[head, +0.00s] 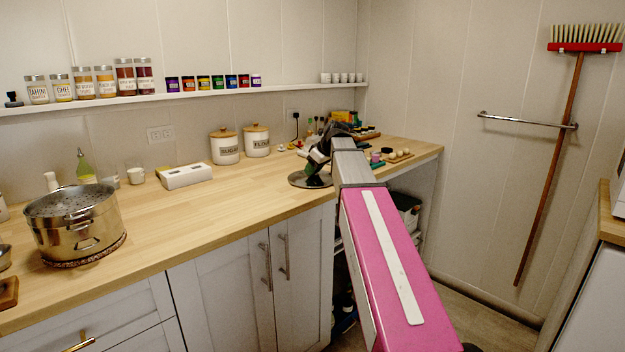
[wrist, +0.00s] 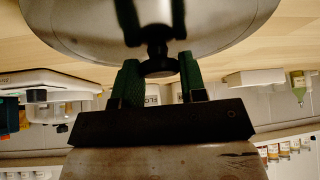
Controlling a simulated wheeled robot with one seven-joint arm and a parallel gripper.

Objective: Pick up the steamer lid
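The steamer lid (head: 298,181) is a round, shiny metal disc lying on the wooden counter, near its front edge. In the wrist view the lid (wrist: 235,22) fills the top of the picture, with its dark knob (wrist: 159,68) toward me and reflections on its surface. My gripper (head: 315,166) is lowered over the lid in the head view and partly covers it. In the wrist view the green fingers of my gripper (wrist: 160,72) stand apart on either side of the knob, close to it. I see no clear squeeze on the knob.
A steel steamer pot (head: 75,225) stands on the counter at left. A white box (head: 186,176) and the sugar (head: 224,147) and flour (head: 256,140) canisters stand toward the wall. Small items crowd the right end. The wooden counter (head: 225,215) left of the lid is clear.

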